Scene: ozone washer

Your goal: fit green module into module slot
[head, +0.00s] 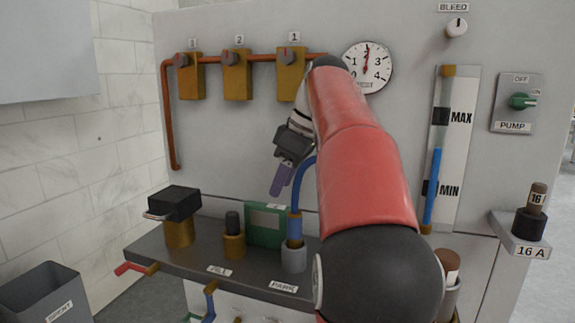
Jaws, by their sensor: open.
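The green module (262,226) is an upright green block standing at the back of the grey shelf, against the panel. A pale label sits on its upper right, and the blue hose fitting hides part of its right side. I cannot make out the module slot for certain. My gripper (281,181) hangs in front of the panel, above the module and apart from it. Its purple-grey fingers point down and slightly left. They are seen nearly edge-on, open, with nothing visible between them. My red arm covers the right part of the shelf.
A blue hose (298,190) stands in a grey socket (294,258) by the PARK label. A black-topped brass block (177,204) and a black-capped brass fitting (234,244) stand left. Brass valves (238,80) and a dial (367,68) are above. A grey bin (45,292) stands lower left.

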